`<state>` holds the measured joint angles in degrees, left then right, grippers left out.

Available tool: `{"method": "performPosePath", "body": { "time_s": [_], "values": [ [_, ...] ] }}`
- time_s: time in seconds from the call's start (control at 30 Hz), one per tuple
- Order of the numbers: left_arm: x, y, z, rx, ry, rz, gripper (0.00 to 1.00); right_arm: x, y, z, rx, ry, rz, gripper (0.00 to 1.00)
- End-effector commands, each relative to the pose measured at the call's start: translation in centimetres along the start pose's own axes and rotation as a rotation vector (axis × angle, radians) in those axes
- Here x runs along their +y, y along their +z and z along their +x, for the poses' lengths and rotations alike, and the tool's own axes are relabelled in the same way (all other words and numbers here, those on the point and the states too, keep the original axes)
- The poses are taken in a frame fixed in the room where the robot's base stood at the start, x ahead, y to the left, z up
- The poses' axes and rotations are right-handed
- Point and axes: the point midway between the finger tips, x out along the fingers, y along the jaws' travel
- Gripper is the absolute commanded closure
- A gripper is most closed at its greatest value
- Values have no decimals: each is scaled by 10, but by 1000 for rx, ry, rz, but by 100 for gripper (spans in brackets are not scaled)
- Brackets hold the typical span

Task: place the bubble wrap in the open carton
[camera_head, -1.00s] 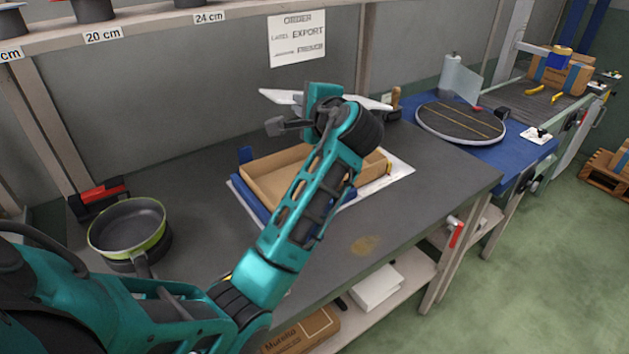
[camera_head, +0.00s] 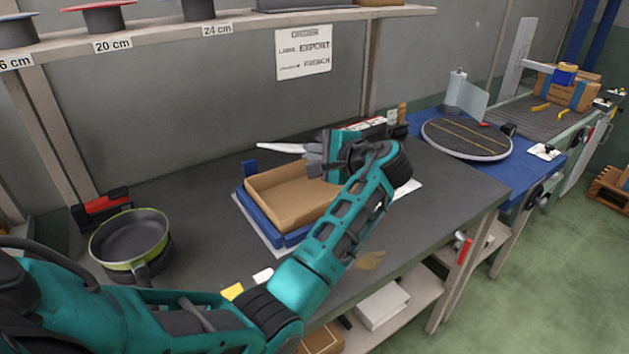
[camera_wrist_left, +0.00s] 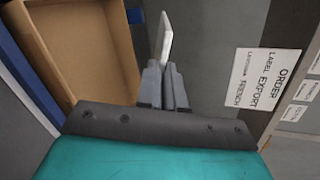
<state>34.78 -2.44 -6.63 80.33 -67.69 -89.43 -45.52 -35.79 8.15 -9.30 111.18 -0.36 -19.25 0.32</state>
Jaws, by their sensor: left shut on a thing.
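The open carton (camera_head: 297,203) is a shallow brown box in a blue holder (camera_head: 243,202) on the dark bench. It also fills the left of the left wrist view (camera_wrist_left: 92,48). My left gripper (camera_head: 312,158) is above the carton's far right side, shut on a thin white sheet, apparently the bubble wrap (camera_head: 280,147). In the left wrist view, the sheet (camera_wrist_left: 165,42) stands edge-on between the fingers, beside the carton's wall. My forearm hides the carton's right end. My right gripper is not in view.
Green-rimmed pans (camera_head: 130,238) stand at the bench's left, by a red-and-black tool (camera_head: 105,205). A round turntable (camera_head: 466,138) sits on the blue surface at right. An order sign (camera_head: 303,53) hangs on the wall. The bench front is mostly clear.

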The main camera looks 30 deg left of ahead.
Motion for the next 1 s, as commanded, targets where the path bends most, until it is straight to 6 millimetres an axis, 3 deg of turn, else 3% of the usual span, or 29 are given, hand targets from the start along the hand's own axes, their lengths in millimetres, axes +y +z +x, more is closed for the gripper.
{"method": "performPosePath", "body": {
  "time_s": [0.5, 0.9, 0.93, 1.0],
  "values": [
    [57, -19, 20, -1, -1, 1, 100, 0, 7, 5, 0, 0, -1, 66],
    [61, -21, 21, 0, -1, 0, 100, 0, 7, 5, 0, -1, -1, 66],
    [61, -21, 21, 0, -2, -1, 92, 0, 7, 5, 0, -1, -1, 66],
    [60, -20, 21, 0, -2, -1, 85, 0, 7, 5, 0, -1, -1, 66]
  ]
}}
